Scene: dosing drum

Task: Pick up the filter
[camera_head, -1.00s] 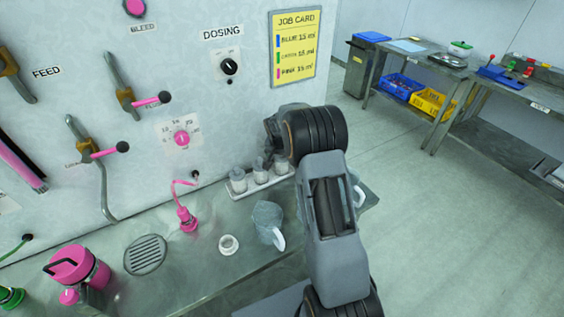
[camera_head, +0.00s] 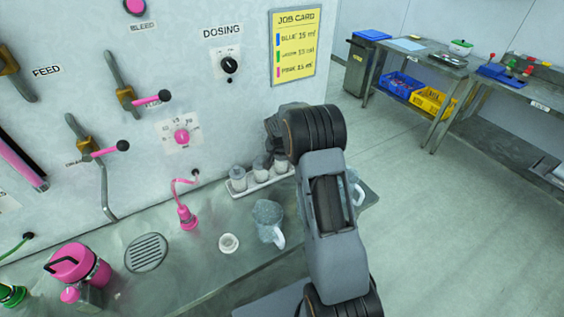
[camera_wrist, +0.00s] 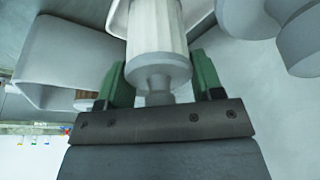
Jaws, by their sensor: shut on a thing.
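My gripper (camera_wrist: 160,78) has green fingers, shut on the filter (camera_wrist: 158,28), a whitish ribbed cylinder with a grey stepped end toward the gripper. In the head view my arm hides the fingers. There, several pale capped cylinders stand in a white tray (camera_head: 258,185) against the panel, including one at the left (camera_head: 238,176). I cannot tell which of these is held, or whether the held filter is raised. Other grey rounded parts show beside it in the wrist view.
A grey pitcher (camera_head: 267,212) and a white ring (camera_head: 229,243) stand on the bench before the tray. A pink nozzle (camera_head: 187,217), a drain grate (camera_head: 146,252) and a pink canister (camera_head: 80,262) lie to the left.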

